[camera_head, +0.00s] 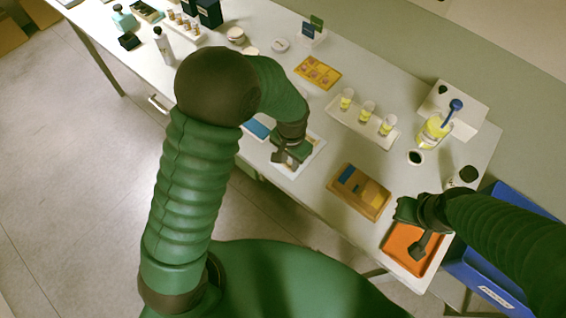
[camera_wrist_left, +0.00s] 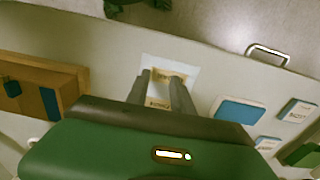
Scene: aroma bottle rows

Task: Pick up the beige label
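The beige label (camera_wrist_left: 170,75) lies on a white card or tray (camera_wrist_left: 153,66) in the left wrist view. Another beige patch with dark lettering (camera_wrist_left: 158,103) shows between the fingers; I cannot tell whether it is the same label. My left gripper (camera_wrist_left: 162,76) is open, with its two fingers apart over the white tray, and seems to hold nothing. In the head view my left gripper (camera_head: 284,158) is above the white tray (camera_head: 314,152) and hides the label. My right gripper (camera_head: 420,248) is over an orange tray (camera_head: 396,250); its opening is unclear.
A wooden tray (camera_head: 345,205) with blue and yellow pieces stands between the grippers. Blue-topped labels (camera_wrist_left: 240,111) lie beside the white tray. A blue bin (camera_head: 480,272) is at the right.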

